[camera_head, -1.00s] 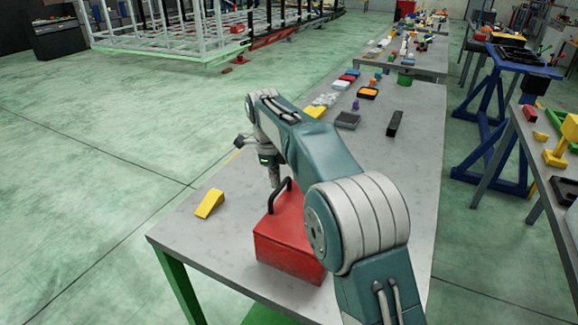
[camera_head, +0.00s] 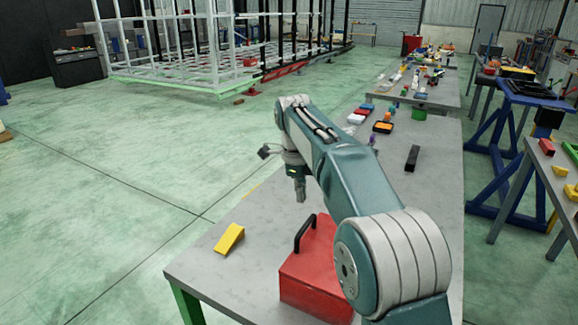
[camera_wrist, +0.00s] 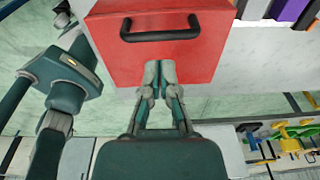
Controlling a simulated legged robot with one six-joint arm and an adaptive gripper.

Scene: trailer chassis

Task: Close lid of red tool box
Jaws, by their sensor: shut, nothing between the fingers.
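The red tool box (camera_head: 316,284) sits on the grey table near its front edge. Its top with the black handle (camera_head: 304,234) looks down on the box, with no open gap visible; my arm hides its right part. In the wrist view the red tool box (camera_wrist: 205,55) fills the top middle, with its handle (camera_wrist: 160,35) above my fingertips. My gripper (camera_head: 300,192) points down, above and behind the handle and apart from it. In the wrist view my gripper (camera_wrist: 160,72) has its fingers together and empty, overlapping the box's edge in the picture.
A yellow wedge (camera_head: 229,238) lies left of the box. A black block (camera_head: 412,158) and several small coloured items lie farther back on the table (camera_head: 430,225). A blue stand (camera_head: 500,140) and another table are at the right. Open floor lies left.

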